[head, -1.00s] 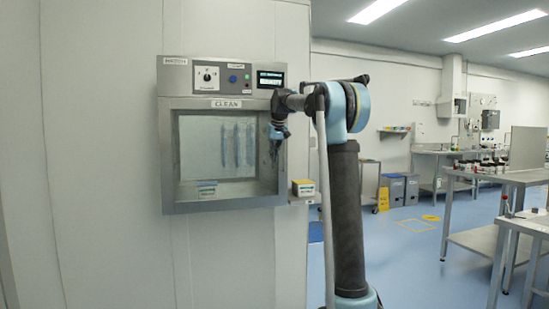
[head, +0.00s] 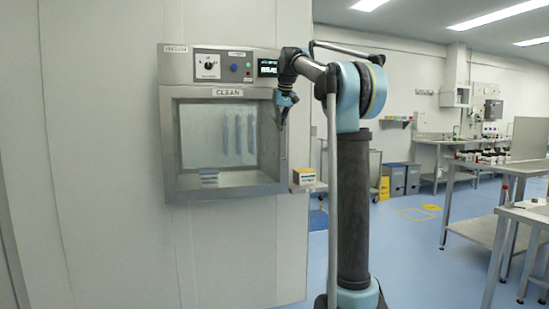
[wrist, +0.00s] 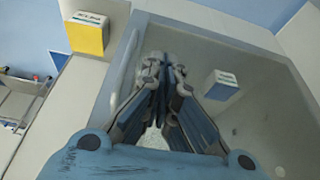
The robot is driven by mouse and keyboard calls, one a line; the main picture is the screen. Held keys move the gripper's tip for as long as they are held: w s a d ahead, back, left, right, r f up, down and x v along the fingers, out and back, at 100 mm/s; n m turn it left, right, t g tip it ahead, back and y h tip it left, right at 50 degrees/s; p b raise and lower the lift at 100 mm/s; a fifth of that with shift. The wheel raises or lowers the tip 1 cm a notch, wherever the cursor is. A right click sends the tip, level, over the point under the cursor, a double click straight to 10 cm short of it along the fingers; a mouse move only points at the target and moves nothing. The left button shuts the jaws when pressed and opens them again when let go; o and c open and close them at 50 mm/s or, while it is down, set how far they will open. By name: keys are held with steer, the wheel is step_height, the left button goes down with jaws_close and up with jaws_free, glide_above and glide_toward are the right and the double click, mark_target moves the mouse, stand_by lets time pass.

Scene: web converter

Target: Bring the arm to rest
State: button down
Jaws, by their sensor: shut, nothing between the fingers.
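My gripper (head: 283,122) hangs in front of the right edge of the wall hatch (head: 178,187) in the head view, fingers pointing down. Its blue body sits just below the hatch's small display. In the wrist view the gripper (wrist: 163,68) has its fingertips together, with nothing seen between them. My arm rises from a dark column and bends over at a blue joint. In the wrist view, the hatch's pane and frame (wrist: 128,60) lie beyond the fingers. I cannot tell the gap between fingertips and hatch.
A white and yellow box (head: 304,176) sits on a small ledge right of the hatch; it also shows in the wrist view (wrist: 88,36). A white and blue box (wrist: 221,85) shows behind the pane. Steel benches (head: 490,174) stand at right; blue floor lies between.

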steer(key=s+d+f+m, duration=0.1)
steer(key=s+d+f, duration=0.3)
steer(key=s+f, duration=1.1)
steer(key=s+d+f+m+g, duration=0.1)
steer(key=s+d+f, duration=0.3)
steer(key=s+f, duration=1.2)
steer(key=s+d+f+m+h, duration=0.1)
steer(key=s+d+f, duration=0.3)
steer(key=s+f, duration=1.1)
steer(key=shift+s+f+g, duration=0.4)
steer(key=shift+s, duration=0.25)
